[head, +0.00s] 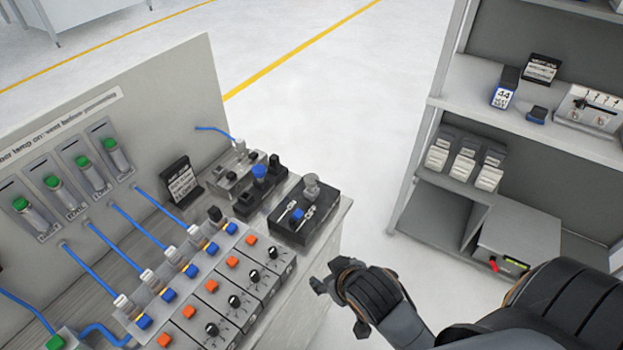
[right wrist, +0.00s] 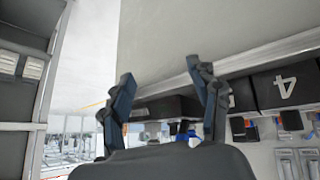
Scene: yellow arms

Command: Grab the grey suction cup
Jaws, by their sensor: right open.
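A grey suction cup (head: 311,186) appears to stand upright at the back of a black block (head: 322,223) on the bench's right end. A small blue part and silver pieces sit on the same block. A blue cup (head: 260,173) stands on the black block to the left. My right gripper (head: 327,280) is open and empty, just right of the bench edge, nearer the camera than the suction cup and apart from it. In the right wrist view its two fingers (right wrist: 168,104) are spread, with small blue and grey parts beyond them. My left gripper is out of view.
Switch modules with orange buttons and black knobs (head: 233,301) line the bench front. Blue hoses run to the upright panel (head: 180,95) behind. A shelf unit (head: 470,75) with boxes stands at right. Open floor lies between bench and shelf.

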